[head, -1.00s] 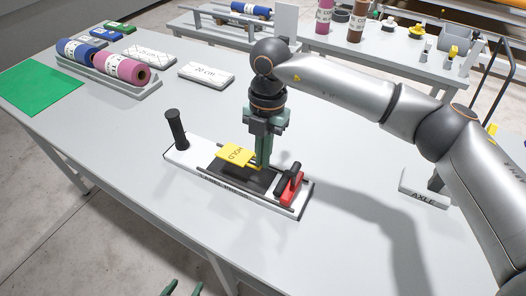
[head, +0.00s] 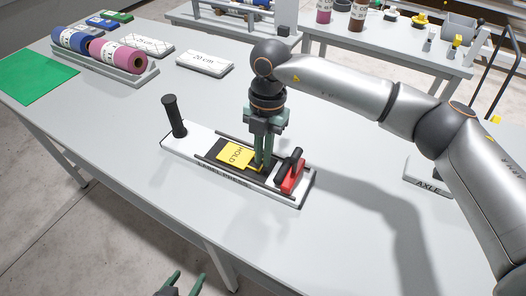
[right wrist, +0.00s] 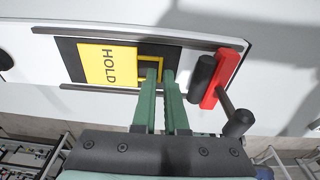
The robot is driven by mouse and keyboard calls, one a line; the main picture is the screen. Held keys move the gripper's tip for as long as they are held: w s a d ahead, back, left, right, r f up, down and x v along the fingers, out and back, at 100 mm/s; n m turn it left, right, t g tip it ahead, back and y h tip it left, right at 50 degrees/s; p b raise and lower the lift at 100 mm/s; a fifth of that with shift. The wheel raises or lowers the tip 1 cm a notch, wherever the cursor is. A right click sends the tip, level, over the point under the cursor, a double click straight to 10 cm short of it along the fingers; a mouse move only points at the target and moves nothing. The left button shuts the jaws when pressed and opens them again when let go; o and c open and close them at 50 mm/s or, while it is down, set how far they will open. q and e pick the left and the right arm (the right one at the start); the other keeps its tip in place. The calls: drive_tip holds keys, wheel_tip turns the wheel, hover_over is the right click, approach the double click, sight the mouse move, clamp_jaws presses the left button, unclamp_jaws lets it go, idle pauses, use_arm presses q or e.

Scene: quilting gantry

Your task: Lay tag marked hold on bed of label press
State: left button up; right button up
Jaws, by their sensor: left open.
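The yellow tag marked HOLD (head: 236,156) lies flat on the dark bed (head: 213,154) of the label press (head: 190,142). In the right wrist view the tag (right wrist: 107,64) lies between the press's two rails, with its frame-like tab toward my fingers. My right gripper (head: 262,166) points down at the tab end, its fingers slightly apart; their tips (right wrist: 159,74) are at the tab, and I see no clear grip on it. My left gripper (head: 183,284) is open and empty at the bottom edge of the head view, partly cut off.
The press has a black upright handle (head: 174,116) at its left and a red clamp (head: 292,177) close right of my right gripper. A rack with rolls (head: 104,60), white blocks (head: 204,62) and an AXLE block (head: 428,172) stand on the table. The front table area is clear.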

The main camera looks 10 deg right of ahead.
drive_tip(key=o, duration=0.4)
drive_tip(key=r, duration=0.4)
drive_tip(key=w+r, duration=0.1)
drive_tip(key=r, duration=0.3)
drive_tip(key=d+r, duration=0.1)
drive_tip(key=r, duration=0.3)
drive_tip(key=shift+w+r, duration=0.2)
